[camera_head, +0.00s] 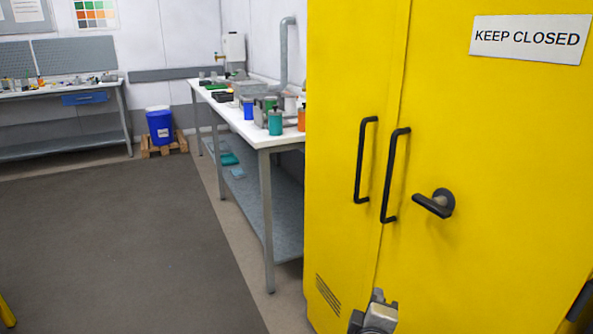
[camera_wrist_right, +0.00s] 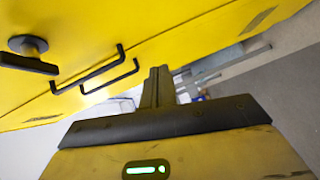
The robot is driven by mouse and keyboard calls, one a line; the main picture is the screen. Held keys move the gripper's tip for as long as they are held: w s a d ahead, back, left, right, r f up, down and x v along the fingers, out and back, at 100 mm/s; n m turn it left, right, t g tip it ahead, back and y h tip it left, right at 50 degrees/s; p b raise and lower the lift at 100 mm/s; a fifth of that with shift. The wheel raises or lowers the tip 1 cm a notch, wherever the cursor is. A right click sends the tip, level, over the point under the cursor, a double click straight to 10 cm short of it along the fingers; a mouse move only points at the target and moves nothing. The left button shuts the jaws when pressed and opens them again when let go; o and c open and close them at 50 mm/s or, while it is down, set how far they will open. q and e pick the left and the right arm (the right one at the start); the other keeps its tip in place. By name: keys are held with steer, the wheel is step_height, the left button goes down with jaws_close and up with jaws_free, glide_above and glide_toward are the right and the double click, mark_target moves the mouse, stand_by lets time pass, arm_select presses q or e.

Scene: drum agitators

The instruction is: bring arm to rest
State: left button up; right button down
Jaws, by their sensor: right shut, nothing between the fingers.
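My right gripper (camera_head: 376,308) shows at the bottom of the head view, in front of the lower part of a tall yellow cabinet (camera_head: 345,90). In the right wrist view the fingers of the right gripper (camera_wrist_right: 157,82) are together with nothing between them. I cannot tell the exact gap between the gripper and the cabinet. My left gripper is not in view.
The cabinet doors look shut, with two black bar handles (camera_head: 391,175) and a black lever (camera_head: 436,204) standing out. A white-topped workbench (camera_head: 275,137) with jars stands left of it. A blue drum (camera_head: 160,127) is farther back. The grey floor mat (camera_head: 120,235) is clear.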

steer(key=s+a+f+m+g+y, duration=0.1)
steer(key=s+f+m+g+y, duration=0.25)
steer(key=s+f, duration=0.4)
steer(key=s+a+m+y, duration=0.2)
steer(key=s+m+y, duration=0.1)
steer(key=s, duration=0.4)
steer(key=s+a+f+m+g+y, duration=0.1)
steer(key=s+a+m+y, duration=0.1)
steer(key=s, duration=0.5)
steer(key=shift+s+a+f+m+y, duration=0.15)
steer(key=shift+s+a+m+y, duration=0.1)
steer(key=shift+m+y, duration=0.3)
